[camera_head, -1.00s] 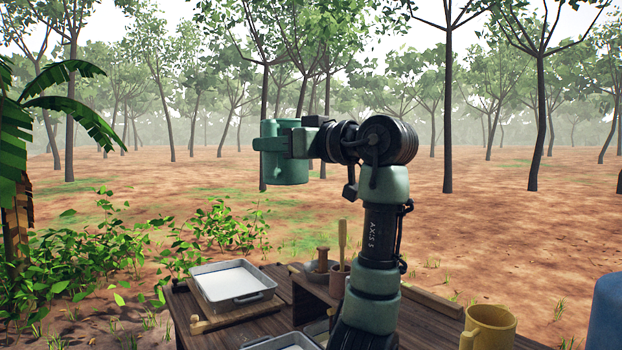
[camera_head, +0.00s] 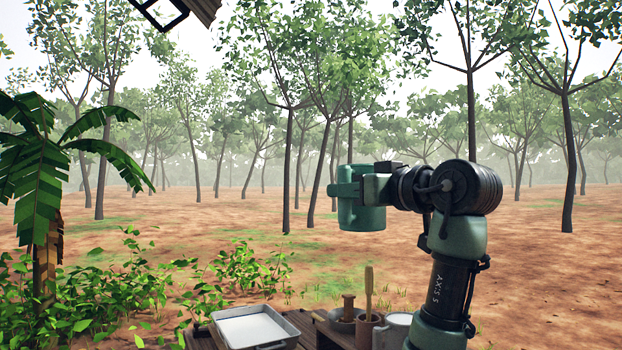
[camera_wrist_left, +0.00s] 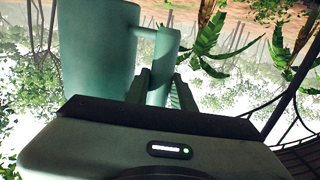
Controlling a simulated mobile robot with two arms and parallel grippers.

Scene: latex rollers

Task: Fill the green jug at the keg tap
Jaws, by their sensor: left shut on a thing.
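The green jug (camera_head: 362,214) hangs in the air above the work table, upright in the head view. My left gripper (camera_head: 350,189) is shut on it. In the left wrist view, the jug body (camera_wrist_left: 95,50) fills the upper left and the gripper's fingers (camera_wrist_left: 160,88) close on its handle (camera_wrist_left: 165,58). That view is upside down. What is inside the jug cannot be seen. The keg tap is not in view. My right gripper is not in view.
A wooden table holds a white tray (camera_head: 254,327), a bowl with a pestle (camera_head: 347,312), a brown cup (camera_head: 366,330) with a wooden tool, and a pale mug (camera_head: 396,330). Leafy plants and a banana plant (camera_head: 40,170) stand to the left. Open ground and trees lie beyond.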

